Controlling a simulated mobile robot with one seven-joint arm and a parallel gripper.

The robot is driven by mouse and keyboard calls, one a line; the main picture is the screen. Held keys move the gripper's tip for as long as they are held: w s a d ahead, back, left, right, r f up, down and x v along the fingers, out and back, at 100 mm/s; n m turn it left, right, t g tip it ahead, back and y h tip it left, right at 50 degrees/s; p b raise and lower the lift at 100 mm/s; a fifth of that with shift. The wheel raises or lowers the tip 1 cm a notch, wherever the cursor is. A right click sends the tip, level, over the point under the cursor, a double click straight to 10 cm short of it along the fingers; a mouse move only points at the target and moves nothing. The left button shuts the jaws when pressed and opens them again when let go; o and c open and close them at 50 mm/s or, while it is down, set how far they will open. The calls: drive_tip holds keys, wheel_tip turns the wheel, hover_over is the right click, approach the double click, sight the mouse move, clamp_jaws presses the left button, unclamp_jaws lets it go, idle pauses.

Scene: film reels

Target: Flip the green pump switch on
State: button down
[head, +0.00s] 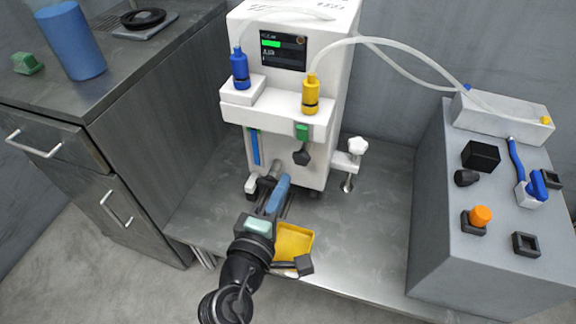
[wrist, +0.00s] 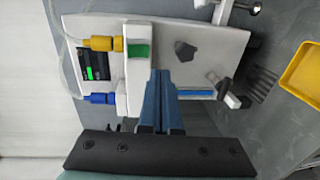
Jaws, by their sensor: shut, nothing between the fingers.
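The green pump switch (head: 303,131) is a small green block on the front edge of the white machine's (head: 335,110) ledge, above a black knob (head: 302,156). In the wrist view the switch (wrist: 138,51) shows clear of my fingers, just beyond and left of their tips. My gripper (head: 283,181) is in front of the machine's lower front, below the switch in the head view. Its blue fingers (wrist: 161,74) are together with nothing between them. I cannot tell whether the tips touch the machine, and the switch's on or off position is unclear.
A blue bottle (head: 240,69) and a yellow bottle (head: 311,94) with a tube stand on the ledge. A yellow tray (head: 294,243) lies near my wrist. A grey box (head: 480,230) with knobs stands right. The metal bench (head: 370,230) between is mostly clear.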

drive_tip(key=s, duration=0.1)
drive_tip(key=s+a, duration=0.1)
drive_tip(key=s, duration=0.2)
drive_tip(key=shift+s+a+f, duration=0.25)
drive_tip(key=shift+s+f, duration=0.1)
